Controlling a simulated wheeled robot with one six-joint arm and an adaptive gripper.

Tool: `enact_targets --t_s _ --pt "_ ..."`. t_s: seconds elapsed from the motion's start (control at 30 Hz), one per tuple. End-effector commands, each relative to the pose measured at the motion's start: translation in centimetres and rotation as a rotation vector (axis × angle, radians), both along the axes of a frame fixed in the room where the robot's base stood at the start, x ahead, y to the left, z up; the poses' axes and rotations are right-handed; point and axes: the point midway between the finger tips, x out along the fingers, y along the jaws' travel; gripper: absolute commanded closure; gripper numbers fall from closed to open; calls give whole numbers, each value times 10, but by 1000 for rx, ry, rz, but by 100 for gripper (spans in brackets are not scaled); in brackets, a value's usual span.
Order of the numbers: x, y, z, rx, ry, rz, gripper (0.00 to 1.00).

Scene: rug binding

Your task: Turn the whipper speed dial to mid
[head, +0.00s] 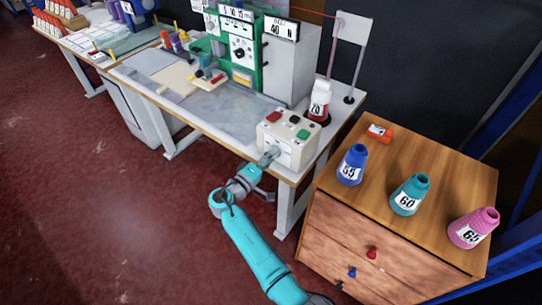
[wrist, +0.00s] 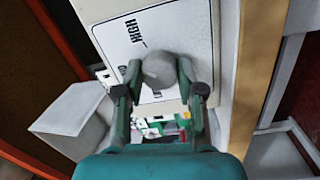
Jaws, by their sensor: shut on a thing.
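The speed dial is a grey round knob (wrist: 160,70) on the white front plate (wrist: 188,35) of a control box. The cream control box (head: 268,134) sits at the front right corner of the workbench in the head view, with red, green and black buttons on top. My gripper (head: 268,160) reaches the box's front face and is shut on the knob, with one finger on each side in the wrist view. HIGH is readable on the plate; the other markings are partly hidden by the knob and fingers. I cannot tell which mark the dial points at.
A wooden drawer cabinet (head: 335,243) stands close on the right, bearing blue (head: 352,164), teal (head: 410,194) and pink (head: 474,228) thread cones. The red floor (head: 110,200) to the left is clear.

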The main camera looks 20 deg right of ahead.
Motion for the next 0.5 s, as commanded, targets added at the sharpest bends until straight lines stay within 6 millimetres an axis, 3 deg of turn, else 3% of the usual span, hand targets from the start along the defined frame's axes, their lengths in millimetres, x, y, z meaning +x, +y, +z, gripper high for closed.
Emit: enact_targets --t_s 0.5 --pt "0 0 -1 -267 369 3 97"
